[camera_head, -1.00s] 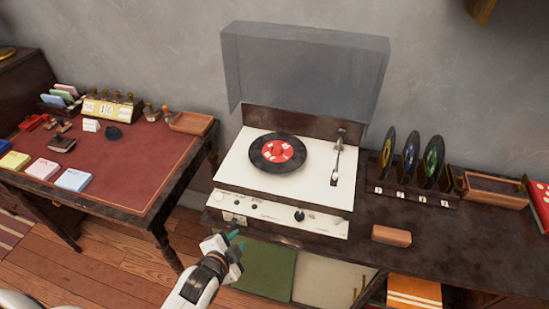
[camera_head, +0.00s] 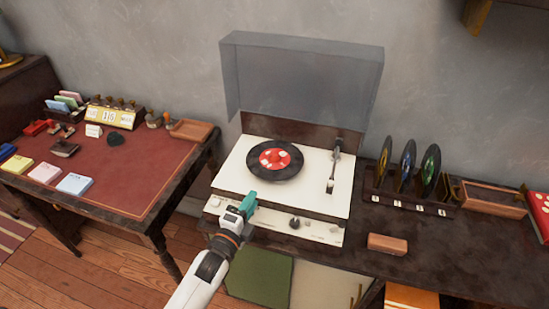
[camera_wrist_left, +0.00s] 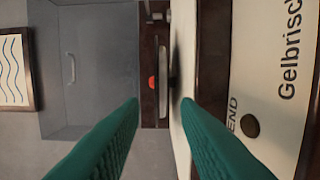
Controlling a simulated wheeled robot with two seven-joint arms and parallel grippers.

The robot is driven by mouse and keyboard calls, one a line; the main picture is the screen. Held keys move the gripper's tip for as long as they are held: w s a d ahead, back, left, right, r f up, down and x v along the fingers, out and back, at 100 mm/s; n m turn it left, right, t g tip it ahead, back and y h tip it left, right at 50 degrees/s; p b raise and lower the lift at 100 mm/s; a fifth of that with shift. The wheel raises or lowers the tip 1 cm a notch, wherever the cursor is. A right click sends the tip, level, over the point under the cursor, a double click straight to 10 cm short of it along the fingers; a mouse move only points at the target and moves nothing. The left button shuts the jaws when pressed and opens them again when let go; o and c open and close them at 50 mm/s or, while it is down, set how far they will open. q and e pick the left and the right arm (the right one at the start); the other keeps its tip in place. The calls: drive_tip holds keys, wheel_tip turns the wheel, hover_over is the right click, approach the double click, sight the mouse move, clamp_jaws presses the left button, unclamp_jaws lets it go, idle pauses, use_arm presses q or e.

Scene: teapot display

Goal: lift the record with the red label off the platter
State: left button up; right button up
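The black record with the red label (camera_head: 290,172) lies flat on the platter of the white turntable (camera_head: 233,177). The record hides the platter. The tonearm (camera_head: 332,172) is to the right of the record, apart from it. My left gripper (camera_head: 249,201) is at the turntable's front edge, nearer to me than the record and to its left, not touching it. In the left wrist view its teal fingers (camera_wrist_left: 161,102) are apart with nothing between them. That view looks along the deck nearly edge-on, so the record is hard to make out. My right gripper is not in view.
The smoky lid (camera_head: 305,85) stands open behind the deck. To the right are a rack of upright records (camera_head: 412,207), a wooden block (camera_head: 388,244) and a wooden tray (camera_head: 493,199). A red-topped desk (camera_head: 145,170) stands at the left.

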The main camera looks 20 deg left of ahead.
sight(264, 192)
use_arm(q)
drive_tip(key=shift+w+d, duration=0.25)
drive_tip(key=shift+w, duration=0.75)
drive_tip(key=shift+w+d+r+p, duration=0.1)
drive_tip(key=shift+w+d+p, duration=0.1)
drive_tip(key=shift+w, duration=0.7)
drive_tip(key=shift+w+d+r+p, duration=0.1)
drive_tip(key=shift+w+d+p, duration=0.1)
drive_tip(key=shift+w, duration=0.65)
drive_tip(key=shift+w+d+r+p, duration=0.1)
drive_tip(key=shift+w+p, duration=0.1)
drive_tip(key=shift+w, duration=0.7)
clamp_jaws()
